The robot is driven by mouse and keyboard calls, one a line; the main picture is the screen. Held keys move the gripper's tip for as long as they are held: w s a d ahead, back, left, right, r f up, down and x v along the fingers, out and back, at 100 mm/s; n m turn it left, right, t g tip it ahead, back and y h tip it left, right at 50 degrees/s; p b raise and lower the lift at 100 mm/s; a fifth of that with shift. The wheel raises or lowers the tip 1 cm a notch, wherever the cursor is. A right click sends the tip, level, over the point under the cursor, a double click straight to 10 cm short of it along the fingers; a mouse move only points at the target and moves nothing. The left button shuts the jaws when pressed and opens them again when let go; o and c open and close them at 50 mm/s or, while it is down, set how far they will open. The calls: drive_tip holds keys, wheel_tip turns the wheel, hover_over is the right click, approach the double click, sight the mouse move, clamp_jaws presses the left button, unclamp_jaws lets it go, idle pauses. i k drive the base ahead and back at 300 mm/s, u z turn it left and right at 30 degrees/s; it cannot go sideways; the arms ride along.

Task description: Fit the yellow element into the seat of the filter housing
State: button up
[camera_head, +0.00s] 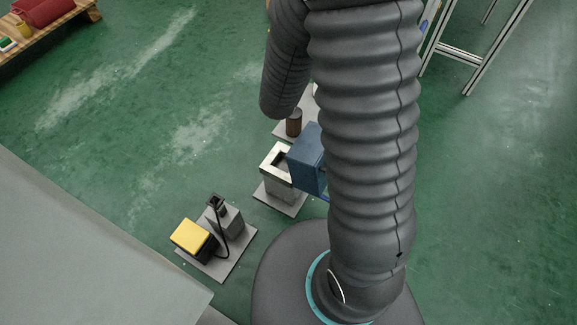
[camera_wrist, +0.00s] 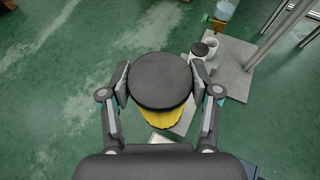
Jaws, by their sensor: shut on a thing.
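The yellow element (camera_wrist: 165,115) is between the two fingers of my gripper (camera_wrist: 163,92) in the wrist view, gripped at its sides. Its round black end cap (camera_wrist: 160,80) faces the camera, and the pleated yellow side shows below it. My arm hides the gripper and the element in the head view. I cannot tell for sure which thing is the filter housing; its seat is not clearly seen. In the wrist view a small white cup-like part (camera_wrist: 211,43) and a dark-topped round part (camera_wrist: 200,49) stand on a grey plate (camera_wrist: 236,72), beyond the element and to its right.
In the head view an open-topped metal box (camera_head: 271,183), a blue box (camera_head: 307,160) and a brown cylinder (camera_head: 293,123) stand near my arm. A yellow-topped block (camera_head: 193,234) sits on a plate at lower left. A metal frame (camera_head: 470,55) stands upper right. Green floor is clear at left.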

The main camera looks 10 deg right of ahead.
sight(285, 167)
drive_tip(key=u, duration=0.05)
drive_tip(key=k, duration=1.6)
drive_tip(key=z, duration=2.45)
drive_tip(key=k, duration=0.8)
drive_tip(key=u, duration=1.65)
drive_tip(key=i, duration=0.5)
drive_tip(key=z, duration=0.05)
